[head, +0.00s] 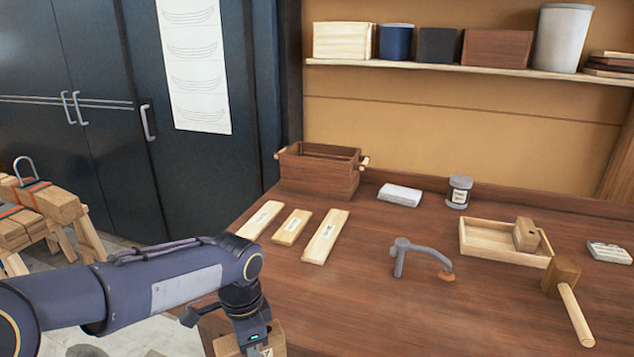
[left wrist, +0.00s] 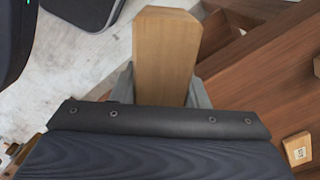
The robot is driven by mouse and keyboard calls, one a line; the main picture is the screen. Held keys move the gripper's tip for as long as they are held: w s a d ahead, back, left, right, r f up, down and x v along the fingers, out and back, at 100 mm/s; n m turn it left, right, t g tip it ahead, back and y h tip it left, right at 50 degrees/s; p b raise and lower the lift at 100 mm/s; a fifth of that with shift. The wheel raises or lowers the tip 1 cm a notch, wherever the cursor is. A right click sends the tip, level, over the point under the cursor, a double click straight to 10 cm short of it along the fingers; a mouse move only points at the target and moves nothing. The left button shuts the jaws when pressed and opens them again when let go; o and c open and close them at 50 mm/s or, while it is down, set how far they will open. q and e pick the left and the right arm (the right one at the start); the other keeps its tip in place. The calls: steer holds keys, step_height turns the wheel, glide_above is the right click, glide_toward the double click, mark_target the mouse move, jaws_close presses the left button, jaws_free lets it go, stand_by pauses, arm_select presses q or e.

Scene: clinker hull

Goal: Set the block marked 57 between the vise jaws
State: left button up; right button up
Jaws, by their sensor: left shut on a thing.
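My left gripper (head: 250,335) is at the bottom edge of the head view, by the bench's front left corner. It is shut on a pale wooden block (head: 274,340), which is cut off by the picture edge; part of a dark mark shows, but I cannot read the full number. In the left wrist view the block (left wrist: 165,50) stands between the grey fingers (left wrist: 162,90) and sticks out past them. Brown wooden parts with a gap (left wrist: 222,35) show beyond it; I cannot tell whether these are the vise jaws. My right gripper is not in view.
On the bench (head: 360,300) lie several labelled pale strips (head: 326,237), a brown crate (head: 318,180), a bent grey tool (head: 425,252), a tray (head: 490,246) holding a wooden block, a mallet (head: 562,278) and a tin (head: 459,192). The bench's front middle is clear.

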arm_select(q)
steer(key=w+a+f+n, duration=0.5)
steer(key=a+f+n, duration=0.2)
steer(key=f+n, duration=0.3)
steer(key=n, duration=0.2)
steer(key=shift+a+f+n, duration=0.3)
steer(key=shift+a, duration=0.05)
